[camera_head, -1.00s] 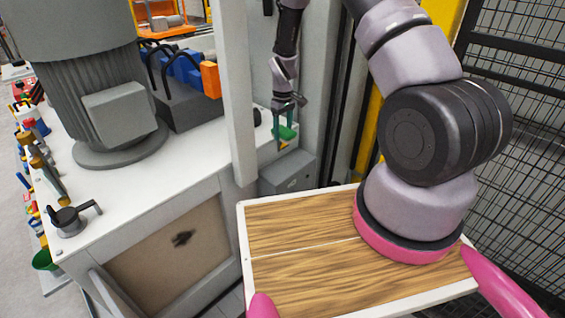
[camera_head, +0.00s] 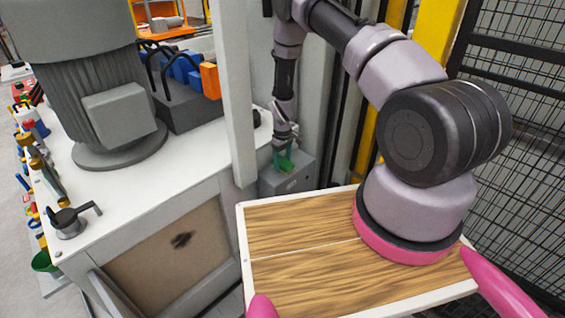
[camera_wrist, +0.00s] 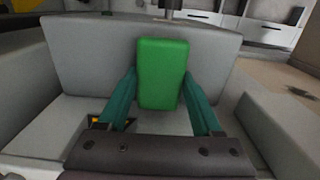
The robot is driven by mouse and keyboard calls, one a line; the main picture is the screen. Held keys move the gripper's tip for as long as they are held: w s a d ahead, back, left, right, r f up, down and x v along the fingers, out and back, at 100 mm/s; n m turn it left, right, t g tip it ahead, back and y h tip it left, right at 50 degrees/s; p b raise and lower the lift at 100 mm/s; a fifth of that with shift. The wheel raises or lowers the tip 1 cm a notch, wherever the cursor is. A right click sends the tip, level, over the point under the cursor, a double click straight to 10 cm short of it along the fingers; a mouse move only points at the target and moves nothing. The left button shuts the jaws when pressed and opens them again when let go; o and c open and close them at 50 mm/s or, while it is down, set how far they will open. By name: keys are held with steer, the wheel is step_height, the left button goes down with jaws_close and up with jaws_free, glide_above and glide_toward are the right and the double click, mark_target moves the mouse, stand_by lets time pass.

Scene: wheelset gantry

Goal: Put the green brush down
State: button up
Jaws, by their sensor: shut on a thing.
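The green brush (camera_head: 288,160) is in my gripper (camera_head: 284,153), over the top of a small grey box (camera_head: 288,180) beside the white bench. In the wrist view the green block of the brush (camera_wrist: 162,74) sits between the two teal fingers of my gripper (camera_wrist: 161,100), which are shut on it. A grey panel (camera_wrist: 90,60) stands behind the brush. I cannot tell whether the brush touches the box. The brush's underside is hidden.
The white bench (camera_head: 150,205) stands to the left, with a large grey motor (camera_head: 100,90) on it. A white post (camera_head: 238,100) rises beside the arm. A black mesh fence (camera_head: 510,140) is on the right. My wood-topped base is in front.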

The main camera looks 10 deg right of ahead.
steer(key=o, duration=1.2)
steer(key=shift+f, duration=0.1)
step_height(320, 180, up, 12)
steer(key=shift+r, duration=0.2)
step_height(320, 180, up, 19)
steer(key=m+t, duration=0.2)
steer(key=m, duration=0.1)
glide_above(282, 161)
steer(key=d, duration=0.2)
steer(key=s+d+r+m+t+y, duration=0.15)
steer(key=s+r, duration=0.45)
steer(key=r, duration=0.7)
steer(key=s+d+r+m+t, duration=0.1)
steer(key=s+r+m, duration=0.1)
steer(key=s+r, duration=0.3)
steer(key=s+r+m+t, duration=0.1)
steer(key=s+r, duration=0.4)
steer(key=s, duration=0.6)
steer(key=s+d+r+m+t, duration=0.1)
steer(key=s+r+m, duration=0.2)
steer(key=s+r, duration=0.3)
steer(key=shift+s+d+t, duration=0.35)
steer(key=shift+s, duration=1.05)
